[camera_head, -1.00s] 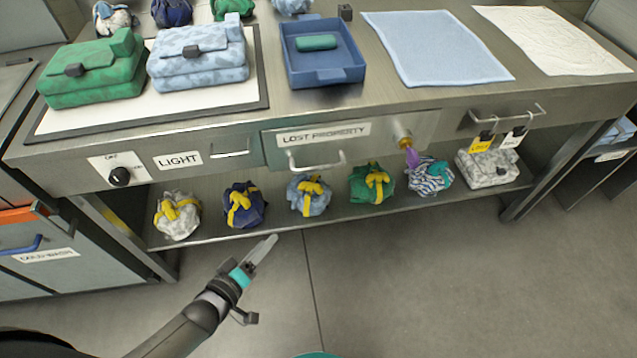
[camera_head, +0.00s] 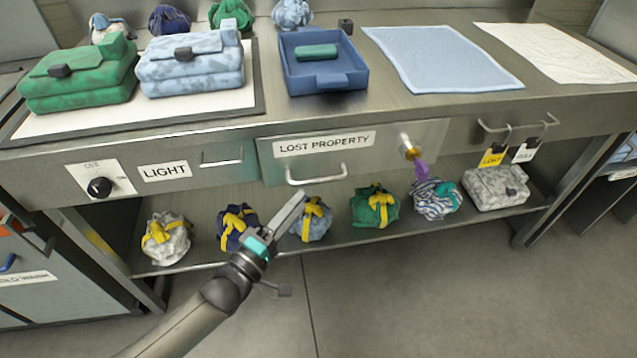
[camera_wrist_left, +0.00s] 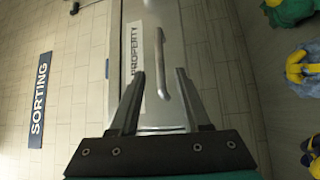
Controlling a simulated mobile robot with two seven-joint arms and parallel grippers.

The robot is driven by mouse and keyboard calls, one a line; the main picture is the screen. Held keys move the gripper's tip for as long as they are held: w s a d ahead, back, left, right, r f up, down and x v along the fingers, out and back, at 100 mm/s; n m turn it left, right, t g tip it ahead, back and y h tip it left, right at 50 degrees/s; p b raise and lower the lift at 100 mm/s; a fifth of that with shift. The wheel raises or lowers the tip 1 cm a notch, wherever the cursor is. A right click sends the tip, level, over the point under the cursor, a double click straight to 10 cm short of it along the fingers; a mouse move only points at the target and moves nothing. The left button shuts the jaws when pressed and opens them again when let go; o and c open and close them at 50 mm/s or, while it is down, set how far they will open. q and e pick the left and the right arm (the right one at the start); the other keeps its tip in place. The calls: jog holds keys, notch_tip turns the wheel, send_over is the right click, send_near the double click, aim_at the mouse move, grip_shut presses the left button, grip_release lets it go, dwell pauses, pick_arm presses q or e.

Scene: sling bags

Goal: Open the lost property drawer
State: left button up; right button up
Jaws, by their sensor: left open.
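The lost property drawer (camera_head: 350,155) is a grey metal front under the worktop, labelled LOST PROPERTY, and it looks shut. Its bar handle (camera_head: 316,175) is at the lower left of the front. In the left wrist view the handle (camera_wrist_left: 168,65) lies ahead of the fingers, with the label beside it. My left gripper (camera_head: 290,208) is below and a little left of the handle, apart from it. In the left wrist view the gripper (camera_wrist_left: 160,85) is open and empty. My right gripper is not in view.
A key with a purple tag (camera_head: 418,165) hangs at the drawer's lock. Several tied bundles (camera_head: 375,206) sit on the lower shelf (camera_head: 340,232). A LIGHT panel with a knob (camera_head: 100,187) is at left. Yellow and white tags hang from a rail (camera_head: 515,125) at right.

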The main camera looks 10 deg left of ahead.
aim_at(318, 181)
pick_arm(q)
jog(key=shift+b+x, duration=1.15)
jog(key=shift+x, duration=2.95)
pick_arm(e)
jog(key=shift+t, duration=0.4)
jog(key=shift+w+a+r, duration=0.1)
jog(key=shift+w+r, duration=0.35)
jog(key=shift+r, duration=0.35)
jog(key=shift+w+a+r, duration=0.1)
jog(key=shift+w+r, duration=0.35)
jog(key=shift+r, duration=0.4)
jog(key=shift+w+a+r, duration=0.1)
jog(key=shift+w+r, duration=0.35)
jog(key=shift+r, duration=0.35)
pick_arm(q)
grip_shut()
